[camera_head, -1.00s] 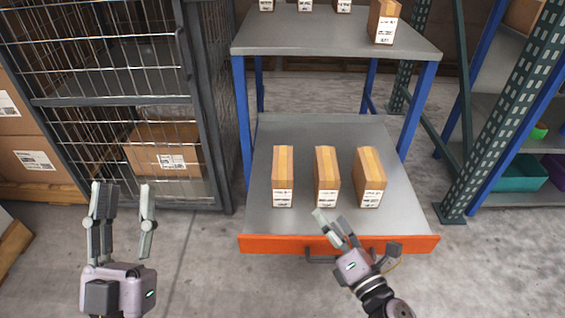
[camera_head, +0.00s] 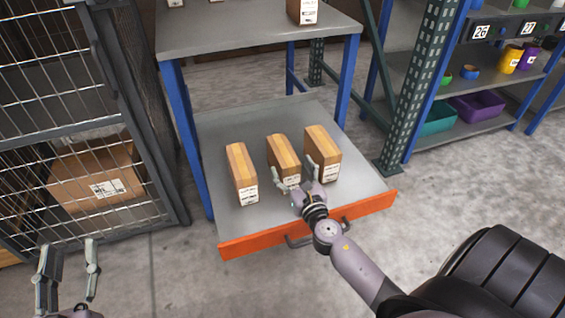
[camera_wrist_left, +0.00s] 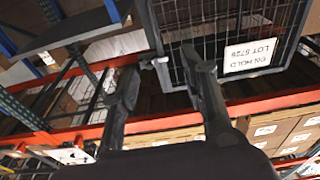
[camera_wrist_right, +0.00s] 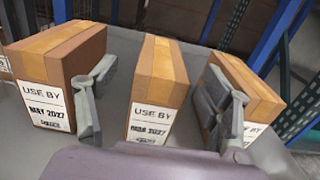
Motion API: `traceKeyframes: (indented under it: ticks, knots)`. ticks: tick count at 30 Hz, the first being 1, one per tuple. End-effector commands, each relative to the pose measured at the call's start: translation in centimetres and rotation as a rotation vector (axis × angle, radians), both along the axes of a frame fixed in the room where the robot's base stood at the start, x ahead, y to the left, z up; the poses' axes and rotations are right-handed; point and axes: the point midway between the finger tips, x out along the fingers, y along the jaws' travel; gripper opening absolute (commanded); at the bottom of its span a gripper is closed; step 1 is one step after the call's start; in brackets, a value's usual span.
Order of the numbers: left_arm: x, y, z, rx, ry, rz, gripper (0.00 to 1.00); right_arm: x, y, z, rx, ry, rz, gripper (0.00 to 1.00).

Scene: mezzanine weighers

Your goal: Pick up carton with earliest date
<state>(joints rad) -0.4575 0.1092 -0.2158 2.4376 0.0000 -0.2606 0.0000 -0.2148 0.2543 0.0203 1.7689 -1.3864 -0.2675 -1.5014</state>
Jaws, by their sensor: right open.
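Three tan cartons stand upright in a row on the pulled-out lower shelf (camera_head: 219,135): left carton (camera_head: 240,172), middle carton (camera_head: 284,155) and right carton (camera_head: 322,150). In the right wrist view the left carton (camera_wrist_right: 62,75) reads USE BY MAY 2027. The middle carton (camera_wrist_right: 157,80) reads USE BY, with a month I cannot read surely, 2027. The right carton's label (camera_wrist_right: 252,132) is mostly hidden by a finger. My right gripper (camera_head: 296,174) is open at the middle carton's front, fingers toward its two sides; contact is unclear. My left gripper (camera_head: 69,268) is open and empty, left of the shelf.
The upper shelf (camera_head: 250,30) stands above the back of the lower one and holds more cartons. An orange front edge (camera_head: 250,242) with a handle borders the lower shelf. A wire cage (camera_head: 70,120) stands left; a green upright (camera_head: 412,90) and bin racks stand right.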

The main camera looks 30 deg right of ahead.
Motion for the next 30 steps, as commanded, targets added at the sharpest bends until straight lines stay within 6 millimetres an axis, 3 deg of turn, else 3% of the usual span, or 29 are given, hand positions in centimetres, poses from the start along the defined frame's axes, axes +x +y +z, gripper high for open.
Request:
traceKeyframes:
  ticks: [8, 18, 26, 30]
  knots:
    - [0.0, 0.0, 0.1, -0.003, -0.011, 0.0, 0.4, 2.3, -0.6, -0.1, 0.0, 0.0, 0.0, 0.73]
    - [-0.6, -0.3, 3.1, -0.046, -0.171, -0.011, 0.4, 6.5, -2.0, -0.4, 0.002, 0.0, 0.0, 0.73]
    - [-0.7, -0.3, 3.4, -0.049, -0.184, -0.011, 0.4, 6.9, -2.1, -0.4, 0.001, 0.001, 0.001, 0.73]
    - [-0.7, -0.3, 3.3, -0.049, -0.183, -0.011, 0.4, 6.9, -2.1, -0.4, 0.001, 0.001, 0.001, 0.66]
